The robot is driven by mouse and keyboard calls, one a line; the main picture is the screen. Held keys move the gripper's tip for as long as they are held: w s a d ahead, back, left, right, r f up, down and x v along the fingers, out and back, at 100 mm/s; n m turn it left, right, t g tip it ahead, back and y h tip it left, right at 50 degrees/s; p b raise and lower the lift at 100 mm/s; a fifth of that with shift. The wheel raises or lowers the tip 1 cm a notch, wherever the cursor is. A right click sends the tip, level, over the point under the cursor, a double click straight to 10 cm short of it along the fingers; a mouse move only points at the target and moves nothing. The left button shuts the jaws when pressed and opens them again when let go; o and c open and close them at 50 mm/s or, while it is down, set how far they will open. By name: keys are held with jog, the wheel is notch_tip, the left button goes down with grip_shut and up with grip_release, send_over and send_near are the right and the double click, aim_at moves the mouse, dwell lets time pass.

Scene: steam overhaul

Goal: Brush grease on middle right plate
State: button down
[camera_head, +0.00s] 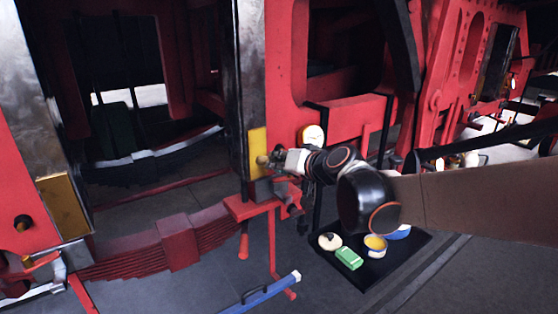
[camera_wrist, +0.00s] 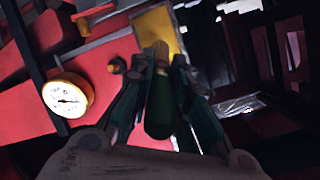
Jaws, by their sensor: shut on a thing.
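A yellow plate (camera_head: 258,142) sits upright on the dark metal post beside the red frame, near the middle of the head view. It also shows in the wrist view (camera_wrist: 164,28). My gripper (camera_head: 279,160) is at this plate's right side. In the wrist view my gripper (camera_wrist: 160,72) is shut on a brush with a dark green handle (camera_wrist: 159,108). The brush's tan tip (camera_wrist: 157,53) points at the plate and overlaps its lower part; whether it touches is hard to tell. A second yellow plate (camera_head: 64,205) is on the left post.
A black tray (camera_head: 400,270) on the floor holds a tin with yellow contents (camera_head: 376,243), a green block (camera_head: 348,258) and a round pale item (camera_head: 330,241). A white gauge (camera_wrist: 68,96) is close to my gripper. A red leaf spring (camera_head: 175,245) lies below the posts.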

notch_tip(320, 180, down, 6)
jog(key=b, duration=0.4)
dwell(0.4)
jog(key=shift+s, duration=0.1)
jog(key=shift+s+d+p, duration=0.15)
jog(key=shift+s+d, duration=0.4)
jog(key=shift+s, duration=0.25)
jog(key=shift+s+d+p, duration=0.2)
jog(key=shift+s+d, duration=0.4)
jog(key=shift+s, duration=0.25)
jog(key=shift+s+d+p, duration=0.15)
jog(key=shift+s+d, duration=0.4)
jog(key=shift+s, duration=0.25)
jog(key=shift+s+d, duration=0.1)
jog(key=shift+s+d+p, duration=0.15)
jog(key=shift+s+d, duration=0.25)
jog(key=shift+s, duration=0.2)
jog(key=shift+s+d+p, duration=0.15)
jog(key=shift+s+d, duration=0.2)
jog(key=shift+s, duration=0.2)
